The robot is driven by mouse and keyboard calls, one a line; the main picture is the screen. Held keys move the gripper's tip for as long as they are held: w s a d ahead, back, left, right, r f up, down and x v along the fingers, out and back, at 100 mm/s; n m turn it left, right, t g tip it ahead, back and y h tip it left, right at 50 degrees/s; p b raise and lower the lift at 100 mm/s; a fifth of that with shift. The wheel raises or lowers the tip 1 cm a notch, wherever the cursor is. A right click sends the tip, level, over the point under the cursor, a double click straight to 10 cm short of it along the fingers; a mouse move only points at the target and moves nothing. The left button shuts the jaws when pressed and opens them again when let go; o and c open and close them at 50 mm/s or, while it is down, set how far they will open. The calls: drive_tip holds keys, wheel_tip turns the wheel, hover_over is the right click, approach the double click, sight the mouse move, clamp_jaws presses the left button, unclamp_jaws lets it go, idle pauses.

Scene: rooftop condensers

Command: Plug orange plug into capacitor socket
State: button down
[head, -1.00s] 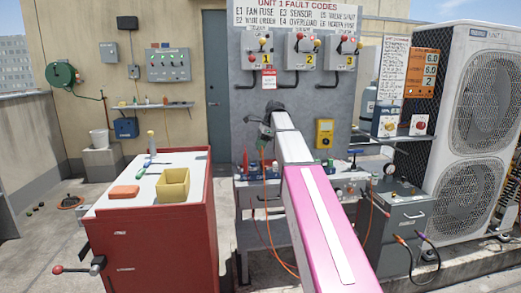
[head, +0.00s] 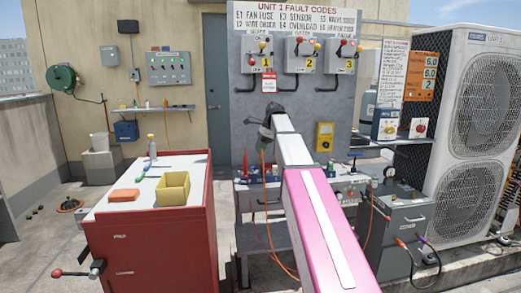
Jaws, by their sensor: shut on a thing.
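My gripper (head: 264,133) is at the end of my raised pink and white arm, in front of the grey fault-code panel and above the workbench. It is small and partly hidden by my own wrist. An orange cable (head: 264,168) hangs from it past the bench front toward the floor. The orange plug itself is too small to make out at the jaws; the cable leads up to them. I cannot tell which fitting is the capacitor socket.
A red cabinet (head: 165,240) stands at left, with a yellow bin (head: 172,188) and an orange block on top. The workbench (head: 262,198) holds several small items, partly hidden by my arm. A large condenser (head: 487,120) stands at right. Open floor shows far left.

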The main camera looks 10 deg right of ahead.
drive_tip(key=shift+r, duration=1.7)
